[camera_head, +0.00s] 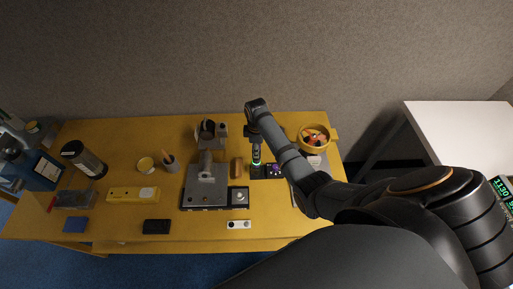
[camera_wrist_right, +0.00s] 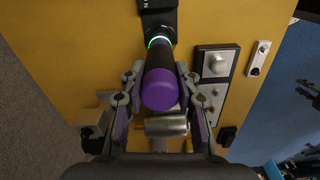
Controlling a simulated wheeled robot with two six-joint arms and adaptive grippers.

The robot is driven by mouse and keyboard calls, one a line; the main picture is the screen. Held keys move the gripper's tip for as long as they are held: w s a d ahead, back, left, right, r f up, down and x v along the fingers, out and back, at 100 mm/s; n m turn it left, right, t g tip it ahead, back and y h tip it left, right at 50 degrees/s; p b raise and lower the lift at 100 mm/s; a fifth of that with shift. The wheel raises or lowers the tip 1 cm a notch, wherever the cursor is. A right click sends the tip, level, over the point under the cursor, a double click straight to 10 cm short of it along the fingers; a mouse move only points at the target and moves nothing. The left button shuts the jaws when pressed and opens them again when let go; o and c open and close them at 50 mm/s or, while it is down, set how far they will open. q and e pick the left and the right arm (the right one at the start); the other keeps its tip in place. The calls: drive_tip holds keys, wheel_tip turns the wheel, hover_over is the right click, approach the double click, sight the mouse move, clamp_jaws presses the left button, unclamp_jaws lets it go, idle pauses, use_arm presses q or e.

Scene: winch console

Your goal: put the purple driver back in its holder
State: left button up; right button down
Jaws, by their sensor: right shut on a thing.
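The purple driver (camera_wrist_right: 160,92) has a purple end cap and a dark body, and it points away from the right wrist camera. My right gripper (camera_wrist_right: 162,76) is shut on it, with one finger on each side. A green ring (camera_wrist_right: 158,42) glows near the driver's far end; it also shows in the head view (camera_head: 256,163). A black holder-like block (camera_wrist_right: 159,16) lies right at that end, and in the head view the block (camera_head: 256,172) is just below the ring. I cannot tell whether the driver's end is inside it. My left gripper is not in view.
A grey winch-like device (camera_head: 207,185) stands left of the driver, with a small brown block (camera_head: 237,167) between. A dark square with a purple light (camera_head: 275,171) sits to the right. A yellow bowl (camera_head: 313,128) is at the back right. The yellow table's front right is mostly clear.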

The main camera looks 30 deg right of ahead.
drive_tip(key=shift+f, duration=0.6)
drive_tip(key=shift+f+b, duration=0.4)
drive_tip(key=shift+f, duration=0.15)
drive_tip(key=c, duration=0.9)
unclamp_jaws()
wheel_tip(320, 180, up, 12)
